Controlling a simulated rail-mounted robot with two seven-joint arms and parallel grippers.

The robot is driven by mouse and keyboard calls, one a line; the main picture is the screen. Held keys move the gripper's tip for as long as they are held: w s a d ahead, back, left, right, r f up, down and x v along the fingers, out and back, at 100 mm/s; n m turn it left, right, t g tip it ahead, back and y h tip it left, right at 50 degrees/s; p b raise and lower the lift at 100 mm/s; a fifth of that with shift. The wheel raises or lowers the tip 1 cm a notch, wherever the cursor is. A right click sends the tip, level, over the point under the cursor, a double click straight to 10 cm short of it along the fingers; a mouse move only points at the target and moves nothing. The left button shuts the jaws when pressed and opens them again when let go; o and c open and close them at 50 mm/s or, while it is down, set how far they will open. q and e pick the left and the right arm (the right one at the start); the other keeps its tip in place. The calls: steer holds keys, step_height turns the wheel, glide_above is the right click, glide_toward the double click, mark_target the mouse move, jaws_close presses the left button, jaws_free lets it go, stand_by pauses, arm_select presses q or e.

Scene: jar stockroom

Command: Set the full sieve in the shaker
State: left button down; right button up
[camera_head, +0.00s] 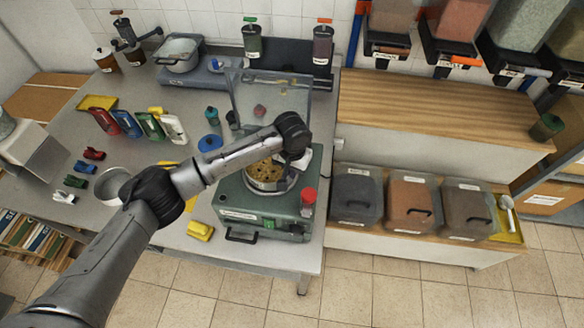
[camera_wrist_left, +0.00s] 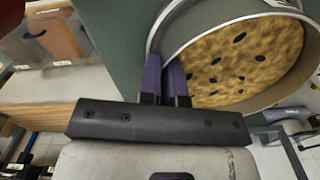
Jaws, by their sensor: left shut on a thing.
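The sieve (camera_head: 268,186) is a round metal pan full of yellow-brown grains with dark pieces. It is over the top of the green shaker (camera_head: 238,205), which has a red knob and a raised clear lid (camera_head: 258,92). My left gripper (camera_head: 291,164) is at the sieve's far right side, partly hidden by my wrist. In the left wrist view, its purple fingers (camera_wrist_left: 165,78) are shut on the rim of the sieve (camera_wrist_left: 245,65). The sieve looks about level. I cannot tell whether its base touches the shaker. My right gripper is not in view.
An empty-looking round pan (camera_head: 112,184) and a yellow block (camera_head: 200,230) are on the table to the left. A blue lid (camera_head: 210,143) and small bottles stand behind the shaker. Lidded bins (camera_head: 355,196) line the lower shelf to the right.

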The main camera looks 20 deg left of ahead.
arm_select(q)
steer(key=shift+f, duration=0.1)
stand_by(0.5)
steer(key=shift+f, duration=0.45)
steer(key=c, duration=1.6)
jaws_free()
steer(key=shift+f, duration=0.1)
step_height(320, 180, up, 4)
steer(key=p, duration=0.4)
step_height(320, 180, up, 4)
steer(key=p, duration=0.5)
steer(key=shift+r, duration=1.55)
